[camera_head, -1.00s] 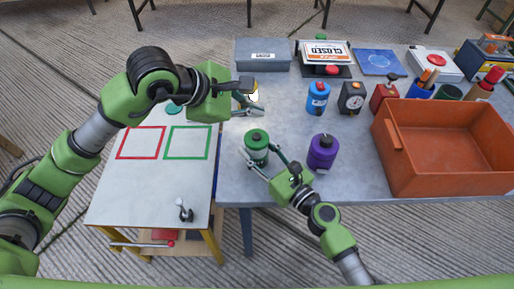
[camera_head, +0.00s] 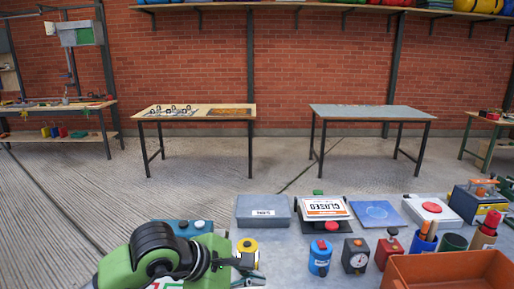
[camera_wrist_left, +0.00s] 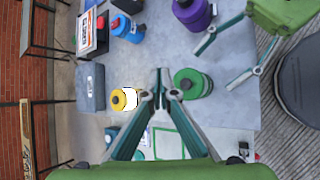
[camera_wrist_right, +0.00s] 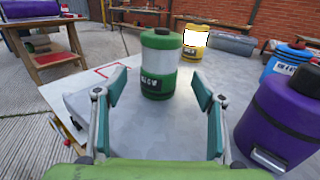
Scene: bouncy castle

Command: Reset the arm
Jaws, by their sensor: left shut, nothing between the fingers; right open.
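My left gripper (camera_head: 250,272) is low in the head view, beside a yellow canister (camera_head: 247,246). In the left wrist view its fingers (camera_wrist_left: 159,78) are together with nothing between them, above the grey table. A green canister (camera_wrist_left: 192,84) stands just right of them there. My right gripper is outside the head view. In the right wrist view its fingers (camera_wrist_right: 158,100) are spread wide and empty, and the upright green canister (camera_wrist_right: 160,65) shows beyond the gap between them. In the left wrist view my right gripper (camera_wrist_left: 217,58) also shows near the green canister.
A purple canister (camera_wrist_right: 282,120) stands close right of my right gripper. A blue canister (camera_head: 320,258), a dial timer (camera_head: 355,256), an orange crate (camera_head: 450,268) and a grey case (camera_head: 263,211) stand on the table. Two far tables stand before a brick wall (camera_head: 285,65).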

